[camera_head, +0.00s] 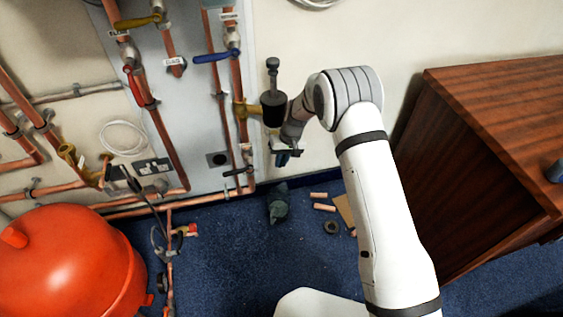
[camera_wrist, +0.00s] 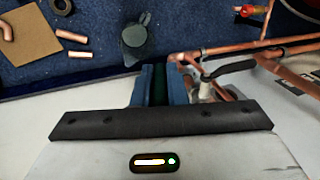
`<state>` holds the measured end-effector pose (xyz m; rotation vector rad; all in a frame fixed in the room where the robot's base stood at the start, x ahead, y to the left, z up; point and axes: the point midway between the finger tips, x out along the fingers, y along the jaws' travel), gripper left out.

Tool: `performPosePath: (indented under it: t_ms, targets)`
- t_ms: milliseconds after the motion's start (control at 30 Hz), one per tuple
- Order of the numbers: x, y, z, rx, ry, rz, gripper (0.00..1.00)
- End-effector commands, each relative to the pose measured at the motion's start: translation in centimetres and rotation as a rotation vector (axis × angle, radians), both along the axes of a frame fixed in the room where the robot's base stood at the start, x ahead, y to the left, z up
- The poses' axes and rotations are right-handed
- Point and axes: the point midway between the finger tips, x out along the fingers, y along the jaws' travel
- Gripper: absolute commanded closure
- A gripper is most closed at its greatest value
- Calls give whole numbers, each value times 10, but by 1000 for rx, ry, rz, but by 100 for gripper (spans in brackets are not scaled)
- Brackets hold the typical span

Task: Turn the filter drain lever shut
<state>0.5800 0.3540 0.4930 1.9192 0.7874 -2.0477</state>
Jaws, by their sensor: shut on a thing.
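The filter (camera_head: 273,110) is a dark upright canister with a brass fitting on the copper pipework, at the right edge of the grey panel in the head view. My gripper (camera_head: 285,157) is just below the filter, its blue fingertips showing under the wrist. In the wrist view my gripper (camera_wrist: 155,88) has its blue fingers close together around a narrow dark green piece (camera_wrist: 158,84), which looks like the drain lever's handle. The lever's pivot and its angle are hidden by the fingers and wrist.
A black-handled lever (camera_head: 238,171) sits on the pipe left of my gripper; it also shows in the wrist view (camera_wrist: 232,69). A blue lever (camera_head: 212,57) is higher up. A dark jug (camera_head: 279,203) and copper offcuts (camera_head: 324,207) lie on the blue carpet. A wooden cabinet (camera_head: 480,130) stands right.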

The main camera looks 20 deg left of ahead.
Motion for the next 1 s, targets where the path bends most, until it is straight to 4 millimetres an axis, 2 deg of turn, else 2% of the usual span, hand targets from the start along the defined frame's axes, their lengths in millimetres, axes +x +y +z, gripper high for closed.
performPosePath:
  t_ms: [200,1000]
  targets:
    - [2,-2,-7,175,105,-5,100]
    - [0,-1,-6,820,504,0,100]
